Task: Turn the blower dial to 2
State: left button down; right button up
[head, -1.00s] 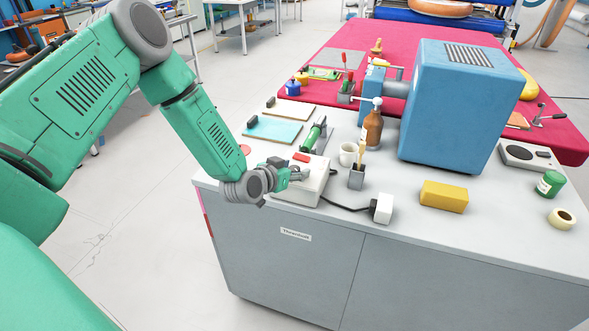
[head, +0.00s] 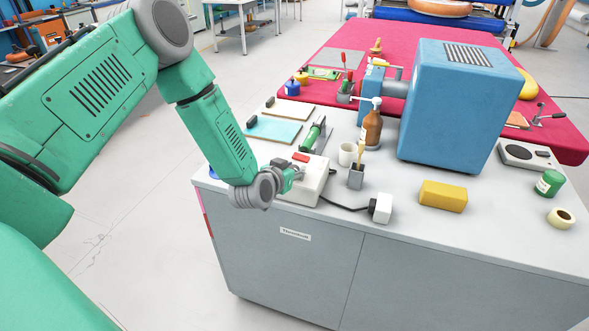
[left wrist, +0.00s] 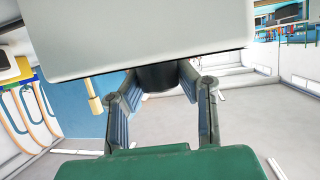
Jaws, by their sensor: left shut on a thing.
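The blower unit is a white box (head: 312,182) with a red switch (head: 300,157) on top, near the left front edge of the grey bench. A green hand tool (head: 314,134) rests in a stand behind it. My left gripper (head: 290,178) is at the left side of the box. In the left wrist view the white box (left wrist: 140,35) fills the top, and my left gripper (left wrist: 160,88) has its fingers on either side of a dark round dial (left wrist: 157,77) under the box edge. The dial's marks are not readable, and the head view hides it. My right gripper is not in view.
A white cup (head: 347,154), a grey brush holder (head: 356,177) and a brown bottle (head: 372,128) stand right of the unit. A black cable runs to a white block (head: 380,208). A yellow block (head: 443,196) and a large blue box (head: 455,110) are farther right.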

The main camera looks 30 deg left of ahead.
pick_arm(q)
jog(key=c, duration=1.2)
grip_release()
jog(key=shift+o, duration=0.2)
jog(key=shift+s, duration=0.15)
jog(key=a+v, duration=0.1)
jog(key=v, duration=1)
jog(key=shift+s+d, duration=0.3)
jog(key=shift+d, duration=0.1)
